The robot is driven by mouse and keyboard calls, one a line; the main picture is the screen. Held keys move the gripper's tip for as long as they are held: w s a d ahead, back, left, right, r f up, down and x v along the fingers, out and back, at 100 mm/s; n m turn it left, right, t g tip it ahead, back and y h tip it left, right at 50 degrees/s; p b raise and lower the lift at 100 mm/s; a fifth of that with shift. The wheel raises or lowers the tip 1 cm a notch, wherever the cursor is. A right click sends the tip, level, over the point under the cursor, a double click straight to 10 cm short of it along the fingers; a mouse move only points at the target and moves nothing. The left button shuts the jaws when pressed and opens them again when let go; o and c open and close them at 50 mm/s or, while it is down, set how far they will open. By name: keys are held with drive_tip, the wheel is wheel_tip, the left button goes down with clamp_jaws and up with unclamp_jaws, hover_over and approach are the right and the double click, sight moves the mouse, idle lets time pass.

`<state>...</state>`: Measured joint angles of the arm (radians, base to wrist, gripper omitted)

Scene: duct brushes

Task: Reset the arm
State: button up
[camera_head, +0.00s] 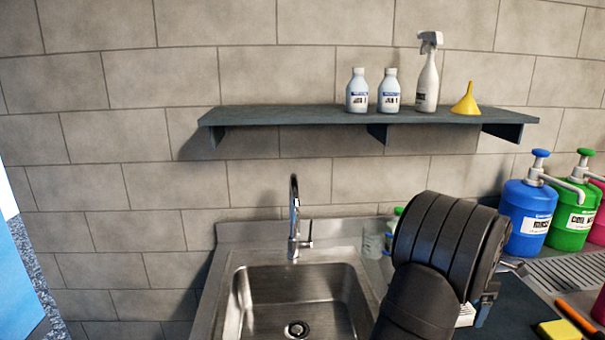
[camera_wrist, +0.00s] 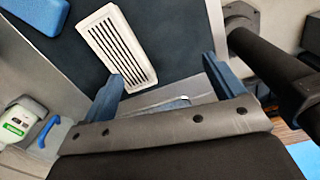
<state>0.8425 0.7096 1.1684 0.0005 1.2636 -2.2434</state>
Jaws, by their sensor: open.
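My arm stands at the right of the sink in the head view, a large dark jointed shape. My gripper is mostly hidden behind it there, with only a bit of blue-grey showing at the arm's lower right. In the wrist view, the two blue-grey fingers of my gripper (camera_wrist: 162,70) are spread apart with nothing between them. A white slatted vent cover (camera_wrist: 122,48) lies on a dark surface beyond the fingers, nearer the left one. No duct brush can be made out for certain.
A steel sink (camera_head: 232,300) with a tap (camera_head: 294,225) lies left of my arm. A wall shelf (camera_head: 285,115) holds bottles and a yellow funnel (camera_head: 466,101). Blue (camera_head: 527,218) and green (camera_head: 570,220) pump containers stand right. A yellow block (camera_head: 558,330) lies front right.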

drive_tip(key=w+a+m, duration=0.4)
drive_tip(key=w+a, duration=0.1)
drive_tip(key=a, duration=0.4)
drive_tip(key=w+a+f+m, duration=0.1)
drive_tip(key=w+a+m, duration=0.3)
drive_tip(key=a, duration=0.6)
drive_tip(key=w+a+f+m, duration=0.1)
drive_tip(key=w+a+m, duration=0.3)
drive_tip(key=a, duration=0.6)
drive_tip(key=shift+w+a+f+m, duration=0.15)
drive_tip(key=shift+w+a+m, duration=0.15)
drive_tip(key=shift+w, duration=0.5)
idle(0.6)
